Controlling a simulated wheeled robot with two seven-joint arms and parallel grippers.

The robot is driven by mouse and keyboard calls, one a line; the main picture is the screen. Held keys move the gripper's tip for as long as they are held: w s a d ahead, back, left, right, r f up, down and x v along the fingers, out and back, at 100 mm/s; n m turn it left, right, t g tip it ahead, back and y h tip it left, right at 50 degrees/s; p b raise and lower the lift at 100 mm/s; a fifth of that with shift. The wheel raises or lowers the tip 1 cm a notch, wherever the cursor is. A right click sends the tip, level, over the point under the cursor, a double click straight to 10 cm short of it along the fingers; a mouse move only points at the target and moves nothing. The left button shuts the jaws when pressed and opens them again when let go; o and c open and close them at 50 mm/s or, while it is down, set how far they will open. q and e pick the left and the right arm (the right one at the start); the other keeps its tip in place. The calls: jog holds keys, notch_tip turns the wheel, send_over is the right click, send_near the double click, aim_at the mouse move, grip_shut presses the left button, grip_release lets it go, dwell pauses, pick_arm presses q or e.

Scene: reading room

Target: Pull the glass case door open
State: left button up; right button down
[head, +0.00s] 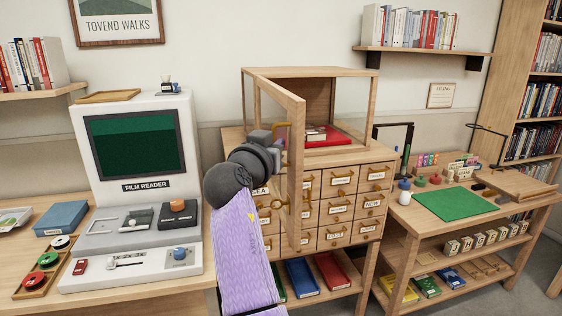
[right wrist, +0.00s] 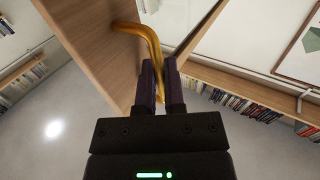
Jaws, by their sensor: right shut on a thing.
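The glass case (head: 349,100) has a wooden frame and stands on top of the card-drawer cabinet. Its wood-framed door (head: 294,190) is swung outward toward me, and the front of the case is open. A red book (head: 325,134) lies inside. My right gripper (head: 281,134) is at the left face of the door, at its brass handle. In the right wrist view its dark fingers (right wrist: 160,88) are shut on the bent brass handle (right wrist: 150,40), beside the wooden door frame (right wrist: 95,45). My left gripper is not in view.
The card-drawer cabinet (head: 352,200) has several labelled drawers with brass pulls. A film reader (head: 137,140) stands on the desk at the left. A side table with a green mat (head: 455,203) and small items is at the right.

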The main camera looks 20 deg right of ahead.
jog(key=shift+a+r, duration=0.15)
jog(key=shift+a, duration=0.2)
jog(key=c, duration=0.8)
grip_release()
jog(key=shift+w+d, duration=0.1)
jog(key=shift+w, duration=0.1)
jog(key=v, duration=1)
jog(key=shift+b, duration=0.35)
